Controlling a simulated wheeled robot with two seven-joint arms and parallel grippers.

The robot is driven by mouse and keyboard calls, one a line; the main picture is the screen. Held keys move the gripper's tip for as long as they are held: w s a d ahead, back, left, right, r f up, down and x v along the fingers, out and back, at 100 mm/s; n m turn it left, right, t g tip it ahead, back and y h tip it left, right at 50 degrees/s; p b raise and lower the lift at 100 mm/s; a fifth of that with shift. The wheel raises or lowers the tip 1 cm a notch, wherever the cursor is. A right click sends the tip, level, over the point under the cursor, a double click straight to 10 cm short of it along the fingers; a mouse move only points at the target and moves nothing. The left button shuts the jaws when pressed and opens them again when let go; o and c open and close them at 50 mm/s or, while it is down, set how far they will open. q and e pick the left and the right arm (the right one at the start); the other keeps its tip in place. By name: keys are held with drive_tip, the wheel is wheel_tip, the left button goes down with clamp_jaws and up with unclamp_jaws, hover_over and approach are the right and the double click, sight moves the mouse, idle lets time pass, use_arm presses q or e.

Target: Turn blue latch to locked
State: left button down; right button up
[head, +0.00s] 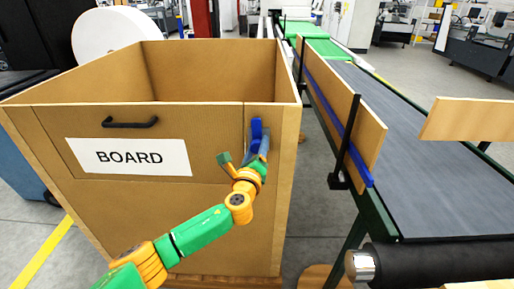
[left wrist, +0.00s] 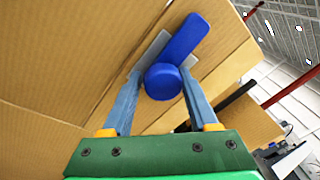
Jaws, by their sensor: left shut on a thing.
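The blue latch (head: 257,129) is on the front of the large brown bin marked BOARD (head: 60,128), near its upper right corner. In the head view its bar points up, close to upright. In the left wrist view the latch (left wrist: 187,39) shows a round hub with a bar running to the upper right. My left gripper (head: 257,150) is at the latch, with its two fingers (left wrist: 162,84) on either side of the round hub, shut on it. The fingers partly hide the latch's lower part in the head view. My right gripper is in neither view.
A black handle (head: 130,123) and white BOARD label (head: 128,157) are left of the latch. The bin is open at the top. A conveyor (head: 420,150) with a wooden side guide (head: 340,100) runs along the right, across a narrow floor gap.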

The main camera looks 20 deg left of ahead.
use_arm(q)
drive_tip(key=shift+r, duration=0.2)
drive_tip(key=n+b, duration=0.2)
drive_tip(key=b, duration=0.1)
drive_tip(key=shift+d+f+n+t, duration=0.1)
drive_tip(key=shift+n+t, duration=0.2)
drive_tip(key=n+b, duration=0.2)
drive_tip(key=n, duration=0.1)
drive_tip(key=n+b, duration=0.3)
drive_tip(key=shift+n+t+y, duration=0.4)
drive_tip(key=n+b, duration=0.1)
drive_tip(key=n, duration=0.1)
drive_tip(key=n+b, duration=0.2)
drive_tip(key=shift+d+r+y, duration=0.1)
drive_tip(key=shift+r+y, duration=0.1)
drive_tip(key=shift+y, duration=0.1)
drive_tip(key=shift+w+d+n+b, duration=0.1)
drive_tip(key=shift+d+n+b, duration=0.05)
drive_tip(key=shift+n+b, duration=0.8)
drive_tip(key=shift+r+n+y+b, duration=0.1)
drive_tip(key=shift+n+y+b, duration=0.4)
drive_tip(key=shift+n, duration=0.55)
drive_tip(key=shift+n+y+b, duration=0.2)
drive_tip(key=shift+n+b, duration=0.45)
drive_tip(key=shift+n, duration=0.35)
drive_tip(key=shift+r, duration=0.1)
